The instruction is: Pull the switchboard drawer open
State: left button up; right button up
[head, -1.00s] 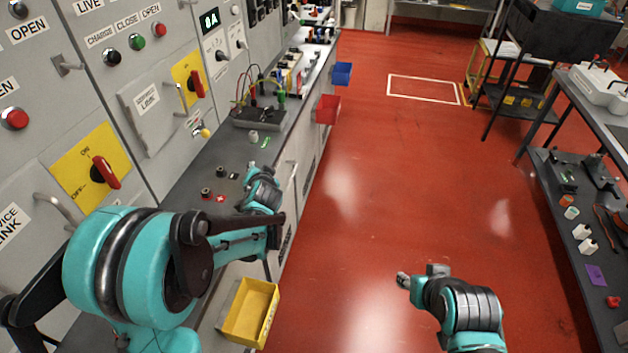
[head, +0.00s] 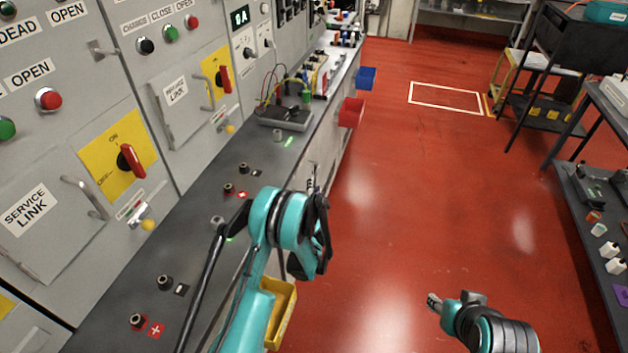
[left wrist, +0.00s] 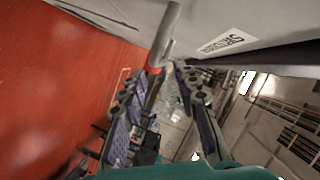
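In the left wrist view, a pale front panel (left wrist: 265,22) with a printed label fills the top right; I take it for the switchboard drawer front. A grey bar handle (left wrist: 168,38) stands out from it. My left gripper (left wrist: 162,74) is open, with its two dark ridged fingers apart on either side of the handle's near end. Contact with the handle cannot be made out. In the head view my left arm hides this gripper and most of the drawer area. My right gripper (head: 434,301) is low over the red floor, away from the bench; its finger state is unclear.
A dark worktop (head: 205,260) carries terminals and a black device with leads (head: 286,117). A yellow bin (head: 284,310), red bin (head: 351,111) and blue bin (head: 366,77) hang along its front. The red floor (head: 410,200) is clear up to the right-hand shelves.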

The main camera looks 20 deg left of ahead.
pick_arm(q)
jog(key=b+x, duration=0.1)
jog(key=x, duration=0.4)
jog(key=shift+w+a+f+b, duration=0.1)
jog(key=shift+w+f+b, duration=0.1)
jog(key=shift+b, duration=0.1)
jog(key=shift+w+a, duration=0.1)
jog(key=shift+w, duration=0.3)
grip_shut()
